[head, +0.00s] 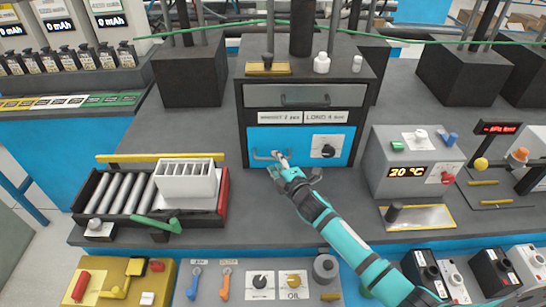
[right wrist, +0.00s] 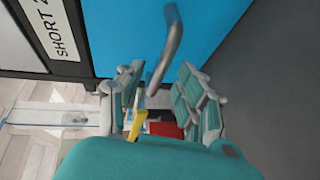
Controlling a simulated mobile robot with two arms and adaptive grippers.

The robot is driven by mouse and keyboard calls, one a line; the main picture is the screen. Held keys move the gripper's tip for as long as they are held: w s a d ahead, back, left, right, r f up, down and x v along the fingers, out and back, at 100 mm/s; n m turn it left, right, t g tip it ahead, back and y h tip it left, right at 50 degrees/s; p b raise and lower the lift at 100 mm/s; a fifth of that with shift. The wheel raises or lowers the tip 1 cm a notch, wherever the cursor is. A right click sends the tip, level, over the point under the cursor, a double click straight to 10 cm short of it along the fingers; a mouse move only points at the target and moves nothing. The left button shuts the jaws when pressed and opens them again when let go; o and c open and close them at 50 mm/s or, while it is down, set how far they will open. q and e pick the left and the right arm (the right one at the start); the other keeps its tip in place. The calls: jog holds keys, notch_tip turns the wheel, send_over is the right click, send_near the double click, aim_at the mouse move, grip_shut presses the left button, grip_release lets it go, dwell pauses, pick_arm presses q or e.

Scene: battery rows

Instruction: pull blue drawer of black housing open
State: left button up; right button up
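The black housing (head: 301,69) stands mid-bench in the head view. The blue drawer (head: 300,145) fills the lower part of its front and looks flush with it. The drawer carries a metal bar handle (head: 265,156) at its left and a black knob on a white plate (head: 328,146) at its right. My right gripper (head: 284,163) is at the handle. In the right wrist view its two fingers (right wrist: 159,95) are spread apart, with the end of the handle (right wrist: 170,50) between them and visible gaps around it. The blue drawer face (right wrist: 125,35) is close ahead. My left gripper is not visible.
A grey drawer (head: 303,96) sits above the blue one. A roller tray with a white slotted box (head: 187,184) stands to the left, and a grey temperature unit (head: 412,160) to the right. The bench directly before the housing is mostly clear, apart from my right arm.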

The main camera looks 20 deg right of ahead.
aim_at(273, 158)
jog(key=shift+x, duration=1.25)
jog(key=shift+w+f, duration=0.1)
jog(key=shift+w, duration=0.25)
jog(key=c, duration=0.7)
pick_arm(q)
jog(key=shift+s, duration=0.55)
pick_arm(e)
grip_shut()
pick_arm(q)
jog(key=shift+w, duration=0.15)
